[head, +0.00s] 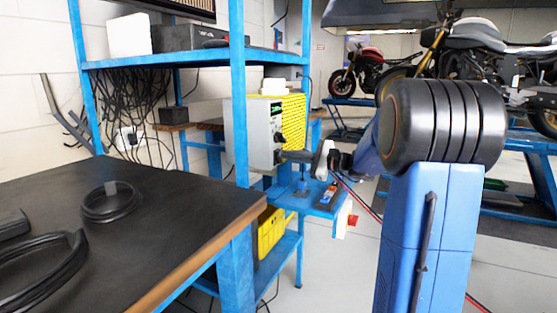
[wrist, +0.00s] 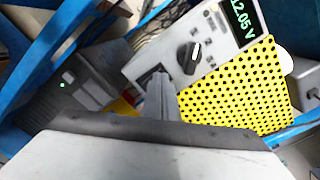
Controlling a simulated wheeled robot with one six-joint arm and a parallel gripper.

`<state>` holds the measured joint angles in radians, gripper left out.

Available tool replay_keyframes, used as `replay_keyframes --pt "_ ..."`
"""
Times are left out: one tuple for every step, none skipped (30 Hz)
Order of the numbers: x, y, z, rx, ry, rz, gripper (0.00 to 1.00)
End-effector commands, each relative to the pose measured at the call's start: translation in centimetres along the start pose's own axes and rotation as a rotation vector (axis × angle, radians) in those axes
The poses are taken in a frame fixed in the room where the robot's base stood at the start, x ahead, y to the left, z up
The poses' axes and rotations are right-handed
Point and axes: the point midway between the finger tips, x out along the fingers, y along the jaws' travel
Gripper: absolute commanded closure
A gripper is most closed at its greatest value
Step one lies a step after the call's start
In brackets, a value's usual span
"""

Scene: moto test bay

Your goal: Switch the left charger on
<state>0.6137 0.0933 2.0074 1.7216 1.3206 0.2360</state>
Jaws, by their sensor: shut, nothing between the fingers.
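A charger with a pale grey front and a yellow perforated side (head: 291,117) stands on the blue rack in the head view. In the wrist view its yellow side (wrist: 235,88) fills the right, and its lit green display (wrist: 242,18) reads about 12.05 V. A black knob (wrist: 190,57) with a white pointer sits on its front. A dark grey box (wrist: 85,82) with a small green light is at the left. I cannot tell which is the left charger. My gripper (wrist: 159,78) is shut and empty, its tips close to the front below the knob; contact is unclear. It also shows in the head view (head: 284,155).
A blue rack post (head: 238,95) stands just left of the charger. A dark workbench (head: 150,205) with coiled black cable (head: 111,203) fills the left foreground. A lower blue shelf (head: 318,200) holds small items. Motorcycles (head: 365,70) stand at the back right.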

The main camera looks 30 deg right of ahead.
Motion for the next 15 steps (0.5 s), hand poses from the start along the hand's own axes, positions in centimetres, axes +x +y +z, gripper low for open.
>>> replay_keyframes --pt "-0.4 0.0 0.0 0.000 0.001 -0.001 1.00" --pt "-0.6 -0.1 0.0 0.000 0.001 -0.002 1.00" --pt "-0.9 -0.1 0.0 0.000 0.001 -0.002 1.00" --pt "-1.1 -0.1 0.0 0.000 0.002 -0.003 1.00" --pt "-1.4 -0.1 0.0 0.000 0.002 -0.003 1.00" --pt "-1.6 -0.1 0.0 0.000 0.002 -0.003 1.00" --pt "-1.8 -0.1 0.0 0.000 0.003 -0.003 1.00" --pt "-2.0 -0.1 0.0 0.000 0.003 -0.002 1.00" --pt "-2.3 -0.1 0.0 0.000 0.003 -0.002 1.00" --pt "-2.5 -0.1 0.0 -0.001 0.003 -0.002 1.00" --pt "-2.7 -0.1 0.0 0.000 0.003 -0.002 1.00" --pt "-3.0 -0.1 0.0 0.000 0.003 -0.002 1.00" --pt "-3.2 -0.1 0.0 0.000 0.003 -0.002 1.00" --pt "-3.4 -0.1 0.0 0.000 0.003 -0.002 1.00" --pt "-3.6 -0.1 0.0 0.000 0.003 -0.003 1.00"
